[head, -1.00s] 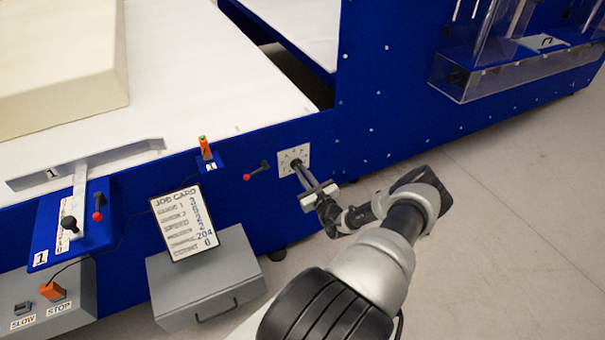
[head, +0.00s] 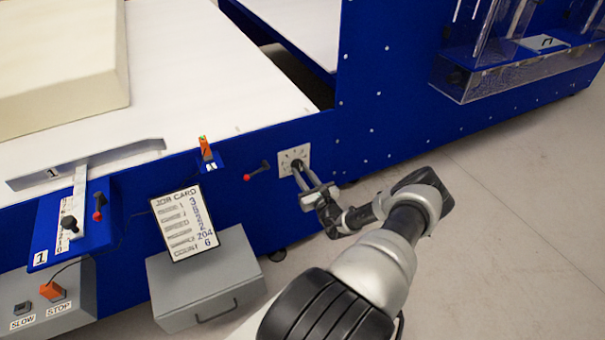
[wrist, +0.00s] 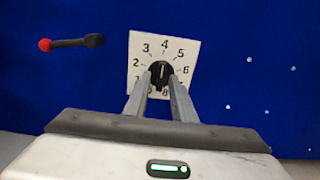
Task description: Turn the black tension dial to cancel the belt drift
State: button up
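The black tension dial (wrist: 161,70) sits on a white square plate with numbers around it, on the blue machine side. Its white mark points up, close to the 4. The plate (head: 303,153) also shows in the head view. My gripper (wrist: 161,76) has its two fingers on either side of the dial and appears shut on it, though the exact contact is small to see. In the head view my gripper (head: 298,168) reaches the dial from the front right. The fingers hide the lower part of the dial and some low numbers.
A red-knobbed lever (head: 256,171) sticks out just left of the plate. A job card (head: 183,224) stands on a grey box (head: 205,280). An orange-topped switch (head: 206,149) is on the machine edge. A large foam block (head: 60,65) lies on the white belt (head: 220,90). Floor at right is clear.

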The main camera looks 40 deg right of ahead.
jog(key=shift+s, duration=0.1)
jog(key=p+v, duration=0.2)
jog(key=v, duration=1.5)
jog(key=shift+p, duration=0.4)
jog(key=shift+a, duration=0.15)
